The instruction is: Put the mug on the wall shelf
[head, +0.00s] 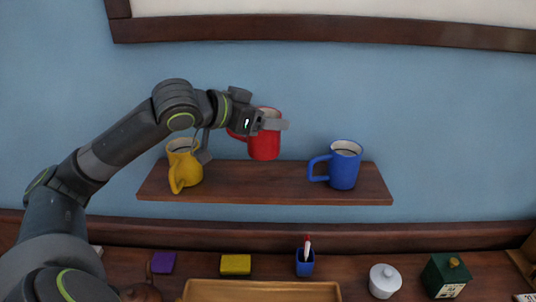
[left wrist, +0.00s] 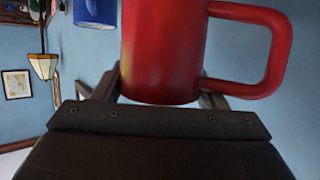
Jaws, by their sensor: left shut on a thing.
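The red mug (head: 264,146) is in my left gripper (head: 274,124), which is shut on it. It appears upright, over the back middle of the wall shelf (head: 260,185); I cannot tell whether its base touches the board. In the left wrist view the red mug (left wrist: 162,50) fills the middle between the fingers, with its handle on the right. A yellow mug (head: 184,170) stands at the shelf's left end and a blue mug (head: 345,168) toward its right end. My right gripper is not in view.
The shelf's middle front is bare between the yellow and blue mugs. A dark frame (head: 330,30) hangs above.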

